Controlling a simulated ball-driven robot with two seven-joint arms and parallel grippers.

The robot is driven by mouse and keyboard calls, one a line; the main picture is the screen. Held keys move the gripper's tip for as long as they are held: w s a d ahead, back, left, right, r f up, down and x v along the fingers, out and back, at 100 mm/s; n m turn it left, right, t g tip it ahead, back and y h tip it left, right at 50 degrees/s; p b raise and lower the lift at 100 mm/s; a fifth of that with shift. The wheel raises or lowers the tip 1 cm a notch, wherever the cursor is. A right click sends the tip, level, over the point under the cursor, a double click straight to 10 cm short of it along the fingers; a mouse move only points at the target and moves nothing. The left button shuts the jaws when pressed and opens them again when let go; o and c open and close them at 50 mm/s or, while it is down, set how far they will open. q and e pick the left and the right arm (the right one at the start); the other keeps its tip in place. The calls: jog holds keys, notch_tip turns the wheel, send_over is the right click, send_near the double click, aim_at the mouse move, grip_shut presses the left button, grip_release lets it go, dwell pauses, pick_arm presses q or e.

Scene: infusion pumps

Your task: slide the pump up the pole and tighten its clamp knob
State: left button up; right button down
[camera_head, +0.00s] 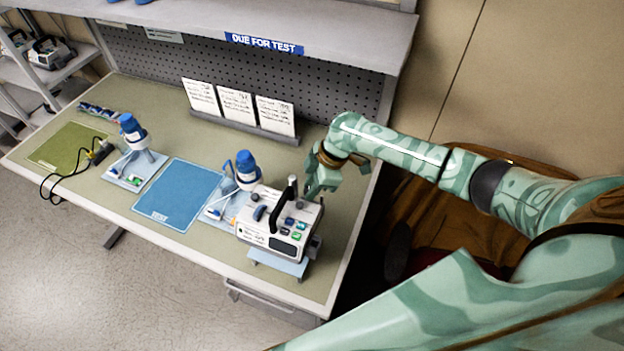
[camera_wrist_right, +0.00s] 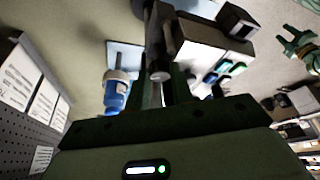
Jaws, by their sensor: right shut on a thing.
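The white and grey pump (camera_head: 272,237) with a dark handle and coloured buttons stands near the bench's front right. The short, pale-topped pole (camera_head: 292,186) rises beside its back edge. My right gripper (camera_head: 314,190) is at the pump's back right corner, close to the pole. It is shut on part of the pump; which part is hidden. In the right wrist view, the fingers (camera_wrist_right: 167,92) are beside a dark cylinder end, and the pump body (camera_wrist_right: 213,45) is beyond them. The clamp knob cannot be made out clearly. My left gripper (camera_wrist_right: 300,46) shows at the upper right there, clear of the pump.
Two blue-topped devices (camera_head: 247,168) (camera_head: 132,130) stand on pale bases to the left. A blue mat (camera_head: 177,193) lies between them. White cards (camera_head: 237,104) stand at the back below the shelf (camera_head: 255,20). A cabled yellow item (camera_head: 100,152) lies far left.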

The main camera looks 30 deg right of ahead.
jog(key=shift+r+m+p, duration=0.3)
jog(key=shift+p, duration=0.15)
jog(key=shift+f, duration=0.2)
pick_arm(q)
notch_tip(320, 180, up, 2)
jog(key=shift+r, duration=0.1)
pick_arm(e)
jog(key=c, duration=1.2)
grip_release()
jog(key=v, duration=1.6)
jog(key=shift+s, duration=0.25)
